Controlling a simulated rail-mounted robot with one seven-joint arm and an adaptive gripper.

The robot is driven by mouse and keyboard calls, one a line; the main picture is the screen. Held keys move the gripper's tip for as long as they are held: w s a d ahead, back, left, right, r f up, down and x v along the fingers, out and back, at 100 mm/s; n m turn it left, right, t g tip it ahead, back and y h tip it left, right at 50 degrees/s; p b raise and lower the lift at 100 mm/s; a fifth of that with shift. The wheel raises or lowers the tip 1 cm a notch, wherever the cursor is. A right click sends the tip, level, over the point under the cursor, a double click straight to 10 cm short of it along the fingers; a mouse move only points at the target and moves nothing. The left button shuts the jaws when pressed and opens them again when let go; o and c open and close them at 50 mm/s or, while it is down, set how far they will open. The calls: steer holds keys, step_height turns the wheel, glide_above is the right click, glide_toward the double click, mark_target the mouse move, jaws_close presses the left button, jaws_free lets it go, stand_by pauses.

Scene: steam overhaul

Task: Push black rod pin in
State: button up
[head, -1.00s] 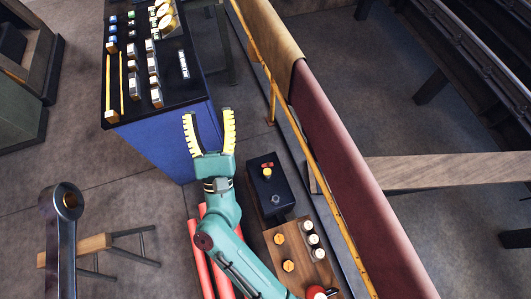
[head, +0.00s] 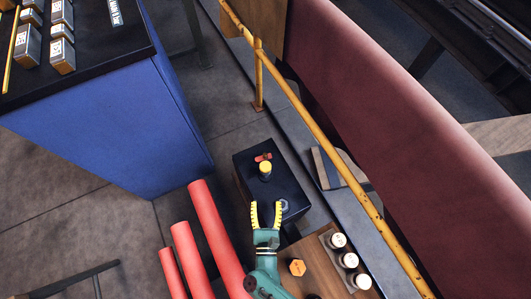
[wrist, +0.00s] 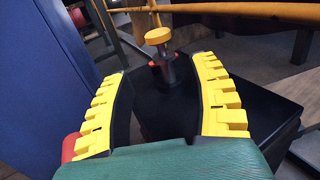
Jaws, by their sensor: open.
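A black box (head: 245,185) stands on the floor right of the blue cabinet. On its top is a yellow-capped pin (head: 265,170) beside a small red part (head: 262,157). In the wrist view the yellow cap (wrist: 158,36) sits on a grey metal stem (wrist: 168,68) rising from a dark and red base. No black rod is clearly seen apart from this pin. My gripper (head: 266,206) is open and empty at the near part of the box. The pin lies beyond the yellow fingertips, roughly between them in the wrist view (wrist: 160,72). I see no contact.
Red pipes (head: 215,235) stand left of my arm. A wooden board (head: 325,265) with white-topped cylinders (head: 338,240) lies to the right. A yellow rail (head: 320,130) and a maroon panel (head: 410,120) run along the right side. The blue cabinet (head: 110,120) is at left.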

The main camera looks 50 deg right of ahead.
steer(key=b+x, duration=0.2)
steer(key=x, duration=0.6)
steer(key=b+x, duration=0.2)
steer(key=x, duration=0.6)
steer(key=shift+w+d+r+b, duration=0.2)
steer(key=shift+w+b, duration=0.1)
steer(key=shift+b, duration=0.05)
steer(key=shift+c, duration=0.3)
steer(key=c, duration=0.6)
steer(key=shift+w+d+r, duration=0.1)
jaws_close()
